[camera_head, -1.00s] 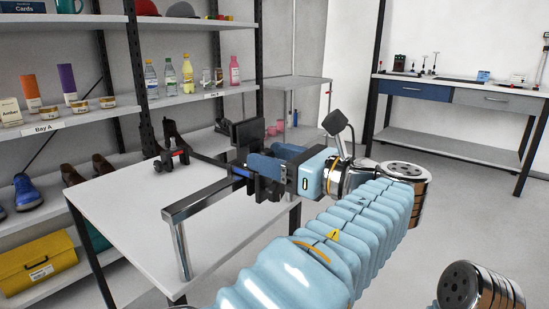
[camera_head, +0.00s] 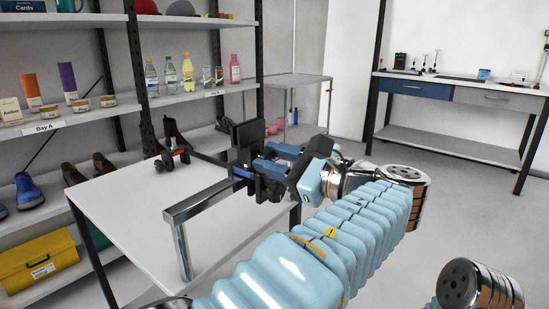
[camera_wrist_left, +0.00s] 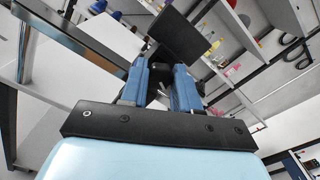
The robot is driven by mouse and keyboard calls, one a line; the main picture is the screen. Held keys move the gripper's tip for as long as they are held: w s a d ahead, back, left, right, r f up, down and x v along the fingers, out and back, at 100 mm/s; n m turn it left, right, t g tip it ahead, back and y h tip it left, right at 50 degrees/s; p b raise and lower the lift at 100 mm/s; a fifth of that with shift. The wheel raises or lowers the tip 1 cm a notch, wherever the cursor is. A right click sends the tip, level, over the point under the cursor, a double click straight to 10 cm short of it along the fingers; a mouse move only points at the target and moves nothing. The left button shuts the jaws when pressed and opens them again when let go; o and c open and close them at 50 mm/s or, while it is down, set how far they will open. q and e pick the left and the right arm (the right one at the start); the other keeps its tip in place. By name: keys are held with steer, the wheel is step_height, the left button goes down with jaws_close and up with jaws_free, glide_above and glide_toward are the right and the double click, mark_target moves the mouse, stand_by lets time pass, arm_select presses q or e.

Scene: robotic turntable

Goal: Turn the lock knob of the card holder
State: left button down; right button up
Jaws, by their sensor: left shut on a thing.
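The card holder has a dark upright plate (camera_head: 247,133) and stands at the far right part of the white table. A silver bar (camera_head: 205,200) runs beside it, with a leg at the table's front. My left gripper (camera_head: 262,166) reaches in from the right and is shut on a small dark part at the holder, apparently the lock knob. In the left wrist view, the blue fingers of my gripper (camera_wrist_left: 160,88) close around this part, just below the dark plate (camera_wrist_left: 178,35). The fingers hide most of the knob. My right gripper is not in view.
The white table (camera_head: 120,205) is mostly bare at its left. A dark stand with a red detail (camera_head: 172,158) is at its back. Shelves with bottles (camera_head: 187,75), jars and shoes (camera_head: 28,190) stand behind. A workbench with drawers (camera_head: 420,90) is at the back right.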

arm_select(q)
steer(key=c, duration=0.8)
jaws_free()
steer(key=p+v, duration=0.1)
steer(key=v, duration=1.3)
